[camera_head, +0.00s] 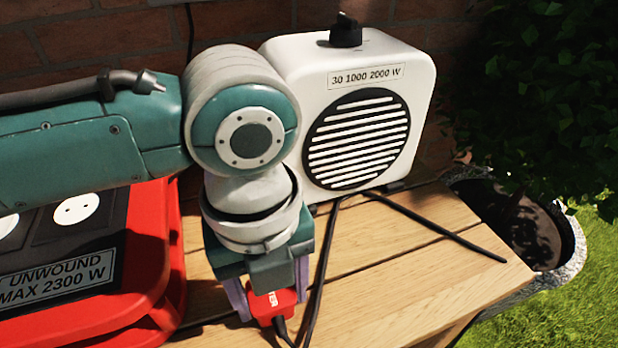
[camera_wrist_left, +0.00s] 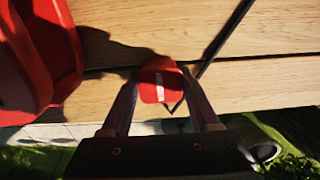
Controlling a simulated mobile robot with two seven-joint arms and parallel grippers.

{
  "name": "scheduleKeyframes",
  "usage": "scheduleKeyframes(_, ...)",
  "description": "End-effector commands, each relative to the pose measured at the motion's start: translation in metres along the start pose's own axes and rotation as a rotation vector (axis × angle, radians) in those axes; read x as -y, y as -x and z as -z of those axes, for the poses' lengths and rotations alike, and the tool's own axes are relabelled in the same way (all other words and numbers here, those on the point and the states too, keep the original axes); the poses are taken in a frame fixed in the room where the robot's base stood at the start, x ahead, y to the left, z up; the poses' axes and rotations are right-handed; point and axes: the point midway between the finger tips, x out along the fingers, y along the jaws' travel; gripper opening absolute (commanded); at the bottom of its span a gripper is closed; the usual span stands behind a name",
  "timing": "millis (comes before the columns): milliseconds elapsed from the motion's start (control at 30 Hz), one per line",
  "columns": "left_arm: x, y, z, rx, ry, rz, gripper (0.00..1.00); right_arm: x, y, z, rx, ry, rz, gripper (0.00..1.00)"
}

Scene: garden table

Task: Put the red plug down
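The red plug (camera_head: 274,305) has a white label ending in "TER" and a dark cable leaving its lower end. My left gripper (camera_head: 270,296) points down and has its two fingers closed on either side of the plug. The left wrist view also shows the plug (camera_wrist_left: 158,80) between the fingertips, over the wooden table (camera_wrist_left: 230,88) near its front edge. Whether the plug touches the boards I cannot tell. My right gripper is in neither view.
A red cable reel (camera_head: 150,262) with sockets stands left of the gripper. A white heater (camera_head: 375,95) stands behind it against the brick wall. Dark cable (camera_head: 440,227) lies on the table to the right. Bare boards (camera_head: 400,285) are free there. A round pot (camera_head: 520,230) stands beyond the table edge.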

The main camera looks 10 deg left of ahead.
Motion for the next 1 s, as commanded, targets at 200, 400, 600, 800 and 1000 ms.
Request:
scheduleKeyframes(200,0.000,0.000,0.000,0.000,0.000,0.000,0.87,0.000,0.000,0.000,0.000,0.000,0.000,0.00)
scheduleKeyframes(400,0.000,0.000,0.000,0.000,0.000,0.000,0.89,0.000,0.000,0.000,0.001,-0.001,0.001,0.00)
scheduleKeyframes(600,0.001,0.014,0.000,0.001,0.000,0.002,0.89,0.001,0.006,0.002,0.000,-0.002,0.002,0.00)
scheduleKeyframes(800,0.001,0.059,-0.001,0.002,0.000,0.005,0.89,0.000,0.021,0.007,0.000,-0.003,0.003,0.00)
scheduleKeyframes(1000,0.001,0.103,-0.001,0.002,-0.001,0.004,0.89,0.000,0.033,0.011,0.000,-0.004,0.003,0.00)
